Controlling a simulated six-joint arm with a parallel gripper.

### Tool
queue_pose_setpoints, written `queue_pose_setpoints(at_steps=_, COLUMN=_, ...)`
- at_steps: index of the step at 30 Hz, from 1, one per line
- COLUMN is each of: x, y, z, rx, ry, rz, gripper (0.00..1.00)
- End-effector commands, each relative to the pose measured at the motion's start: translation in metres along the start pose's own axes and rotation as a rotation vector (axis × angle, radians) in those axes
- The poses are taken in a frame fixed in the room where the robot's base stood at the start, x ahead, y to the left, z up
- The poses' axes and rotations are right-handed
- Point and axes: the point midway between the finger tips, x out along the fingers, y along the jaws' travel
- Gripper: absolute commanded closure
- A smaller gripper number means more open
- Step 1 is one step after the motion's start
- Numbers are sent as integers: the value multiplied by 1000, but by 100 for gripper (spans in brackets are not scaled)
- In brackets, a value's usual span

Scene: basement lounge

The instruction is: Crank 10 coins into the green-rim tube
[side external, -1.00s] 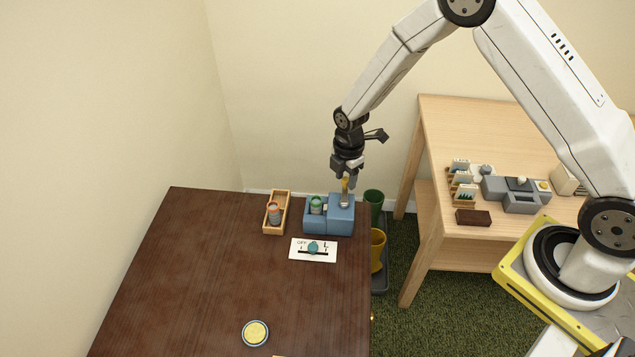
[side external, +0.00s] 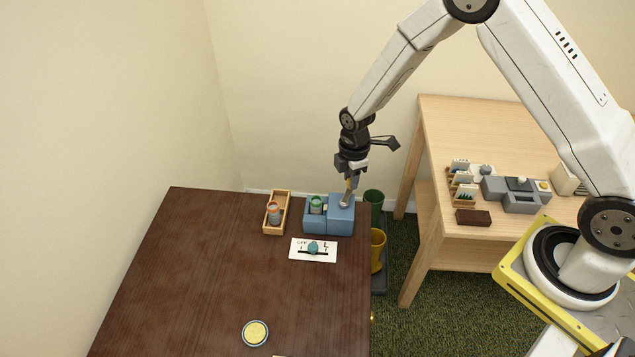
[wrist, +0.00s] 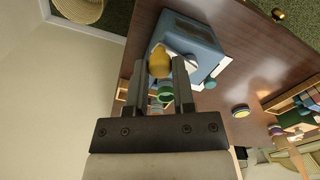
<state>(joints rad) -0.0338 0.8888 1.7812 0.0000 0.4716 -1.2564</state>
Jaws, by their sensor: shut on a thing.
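The blue coin machine (side external: 342,222) stands at the far right corner of the dark table. The green-rim tube (side external: 316,204) stands upright at its left part; its green rim also shows in the wrist view (wrist: 166,88). Its coin level is too small to read. My gripper (side external: 350,184) is above the machine's right part, shut on the yellow crank knob (wrist: 160,63). The crank's pale metal arm (side external: 344,202) runs down from the knob to the machine's top. In the wrist view my gripper (wrist: 159,68) has one finger on each side of the knob.
An orange-rim tube (side external: 274,211) stands in a wooden tray (side external: 286,207) left of the machine. A white card with a teal slider (side external: 313,247) lies in front. A round yellow lid (side external: 255,333) lies nearer. Green (side external: 373,199) and yellow (side external: 377,251) bins stand beside the table.

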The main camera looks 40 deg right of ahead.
Motion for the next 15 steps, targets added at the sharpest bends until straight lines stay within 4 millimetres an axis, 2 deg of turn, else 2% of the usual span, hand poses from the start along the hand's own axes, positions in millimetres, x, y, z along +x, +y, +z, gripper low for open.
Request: queue_pose_setpoints(at_steps=15, x=-1, y=-18, z=12, rx=484, ry=0, rz=0, gripper=100)
